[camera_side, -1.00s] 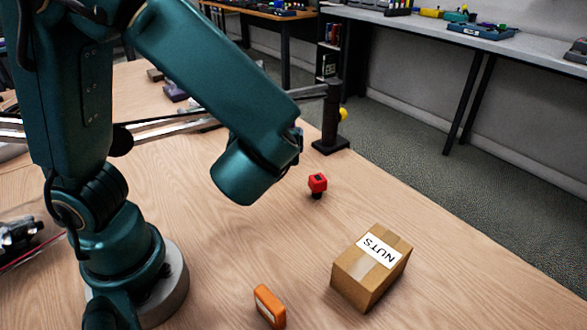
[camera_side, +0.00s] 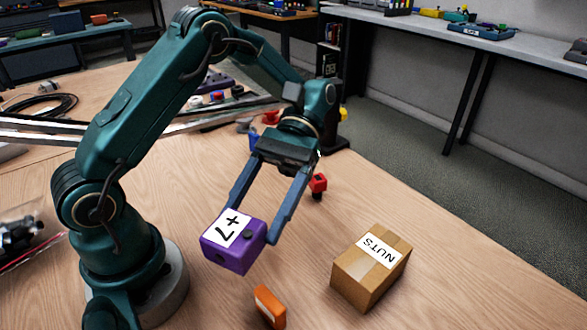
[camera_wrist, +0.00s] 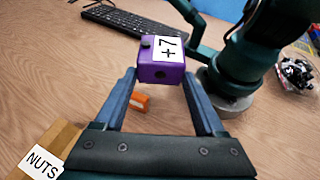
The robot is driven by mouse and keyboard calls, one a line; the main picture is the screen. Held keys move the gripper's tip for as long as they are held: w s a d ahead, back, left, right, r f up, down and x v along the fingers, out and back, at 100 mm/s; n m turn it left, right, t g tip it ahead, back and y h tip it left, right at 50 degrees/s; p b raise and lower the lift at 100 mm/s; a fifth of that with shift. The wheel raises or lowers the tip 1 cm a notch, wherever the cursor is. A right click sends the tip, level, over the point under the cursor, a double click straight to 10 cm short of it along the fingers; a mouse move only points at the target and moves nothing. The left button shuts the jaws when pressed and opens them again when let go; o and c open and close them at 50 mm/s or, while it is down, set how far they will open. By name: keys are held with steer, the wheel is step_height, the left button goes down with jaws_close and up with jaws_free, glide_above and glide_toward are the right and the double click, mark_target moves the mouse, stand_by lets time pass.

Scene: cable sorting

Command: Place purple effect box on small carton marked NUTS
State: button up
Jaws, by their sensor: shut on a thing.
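The purple effect box (camera_side: 232,247), with a white label marked +7 and a dark knob, is between the fingertips of my gripper (camera_side: 250,222). My gripper is shut on it and holds it above the table, left of the carton. In the wrist view the purple box (camera_wrist: 160,72) shows at the ends of both fingers (camera_wrist: 159,80). The small carton marked NUTS (camera_side: 367,280) stands on the table to the right, closed, with its label on top. In the wrist view the carton (camera_wrist: 62,134) shows at the lower left, partly cut off.
An orange block (camera_side: 270,307) lies on the table between the purple box and the carton. A red part (camera_side: 317,184) stands behind, near my gripper. A keyboard (camera_wrist: 128,21) shows in the wrist view. The table right of the carton is clear.

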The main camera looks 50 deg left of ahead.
steer(key=w+a+r+n+t+h, duration=0.2)
steer(key=w+a+n+t+h, duration=0.15)
steer(key=w+n+t, duration=0.25)
steer(key=w+a+r+n+t+h, duration=0.2)
steer(key=w+n+t+h, duration=0.2)
steer(key=w+n+t, duration=0.25)
glide_toward(371, 267)
steer(key=w+d+r, duration=0.2)
steer(key=d+r, duration=0.1)
steer(key=d, duration=0.1)
steer(key=shift+w+f, duration=0.15)
steer(key=shift+f, duration=1.95)
steer(key=o, duration=1.5)
